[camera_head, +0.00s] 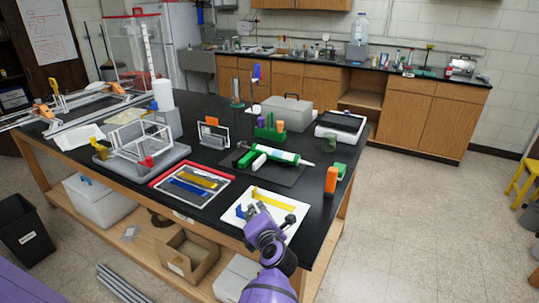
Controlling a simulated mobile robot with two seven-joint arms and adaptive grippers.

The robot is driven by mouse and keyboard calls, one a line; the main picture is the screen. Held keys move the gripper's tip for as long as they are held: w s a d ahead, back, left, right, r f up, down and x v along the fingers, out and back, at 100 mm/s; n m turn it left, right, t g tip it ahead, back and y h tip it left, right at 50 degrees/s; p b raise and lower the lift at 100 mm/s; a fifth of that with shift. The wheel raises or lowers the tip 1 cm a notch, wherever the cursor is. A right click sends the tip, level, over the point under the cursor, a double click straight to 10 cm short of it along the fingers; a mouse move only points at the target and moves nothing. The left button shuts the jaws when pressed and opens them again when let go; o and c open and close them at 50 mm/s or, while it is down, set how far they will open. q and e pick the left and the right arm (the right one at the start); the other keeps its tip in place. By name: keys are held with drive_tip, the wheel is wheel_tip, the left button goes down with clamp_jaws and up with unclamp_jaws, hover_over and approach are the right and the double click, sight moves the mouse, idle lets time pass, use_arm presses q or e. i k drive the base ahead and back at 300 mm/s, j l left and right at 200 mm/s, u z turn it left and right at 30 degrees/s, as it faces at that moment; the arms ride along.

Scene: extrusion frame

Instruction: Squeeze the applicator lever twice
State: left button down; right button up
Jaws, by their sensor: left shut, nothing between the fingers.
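The applicator (281,154) is a green and white tube tool lying on a dark mat on the black table. Its thin nozzle points right. Green and white handle parts (248,159) sit at its left end; I cannot tell clearly which one is the lever. My purple left gripper (262,208) is over the white tray (285,234), nearer to me than the applicator and apart from it. Its fingers are shut and empty. The gripper hides part of the tray. My right gripper is not in view.
The tray holds a yellow strip (273,198) and small blue and dark parts. A red-rimmed tray (157,183) with strips lies to the left. An orange bottle (331,180) stands near the table's right edge. A grey box (287,113) and green rack (269,132) stand behind the applicator.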

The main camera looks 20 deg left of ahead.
sight(258, 163)
drive_tip(key=i+l, duration=0.1)
drive_tip(key=i, duration=0.85)
